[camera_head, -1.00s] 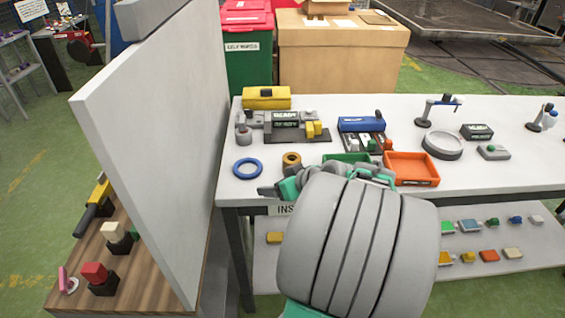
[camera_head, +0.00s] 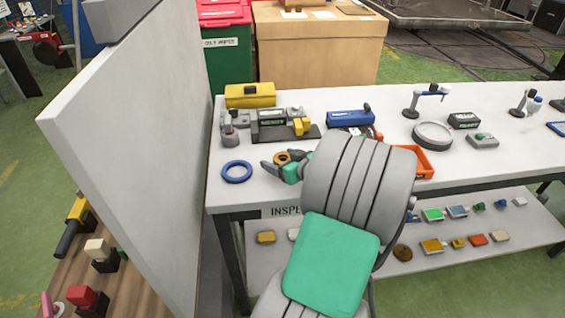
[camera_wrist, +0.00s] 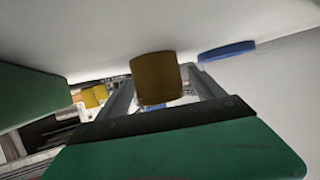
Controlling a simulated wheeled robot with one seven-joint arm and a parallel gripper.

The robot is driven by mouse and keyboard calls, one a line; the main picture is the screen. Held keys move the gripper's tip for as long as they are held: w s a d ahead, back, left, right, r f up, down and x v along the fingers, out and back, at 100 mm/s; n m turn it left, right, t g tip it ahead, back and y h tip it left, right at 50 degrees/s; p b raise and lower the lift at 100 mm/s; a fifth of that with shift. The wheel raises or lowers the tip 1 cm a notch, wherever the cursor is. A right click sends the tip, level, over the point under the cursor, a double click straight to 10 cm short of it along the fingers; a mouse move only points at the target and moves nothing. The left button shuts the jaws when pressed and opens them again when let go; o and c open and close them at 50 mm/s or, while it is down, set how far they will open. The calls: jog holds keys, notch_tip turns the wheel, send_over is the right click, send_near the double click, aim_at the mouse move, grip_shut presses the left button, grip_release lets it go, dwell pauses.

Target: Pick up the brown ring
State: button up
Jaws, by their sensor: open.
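The brown ring (camera_head: 282,157) lies on the white table near its left front part, right of a blue ring (camera_head: 237,171). My gripper (camera_head: 276,166) is open at the ring's near side, and its fingers partly cover the ring in the head view. In the wrist view the brown ring (camera_wrist: 156,76) appears between the two spread fingers of my gripper (camera_wrist: 163,88). I cannot tell whether a finger touches it. The blue ring (camera_wrist: 227,50) shows beyond, off to the right.
A grey fixture with a dark base (camera_head: 286,132) and a yellow case (camera_head: 250,95) stand behind the ring. An orange tray (camera_head: 425,160) lies right of my arm. A tall pale panel (camera_head: 135,130) rises left of the table. A lower shelf (camera_head: 350,250) holds small parts.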

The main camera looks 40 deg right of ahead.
jog(key=shift+x, duration=0.85)
jog(key=shift+s, duration=0.1)
grip_shut()
jog(key=shift+r, duration=0.15)
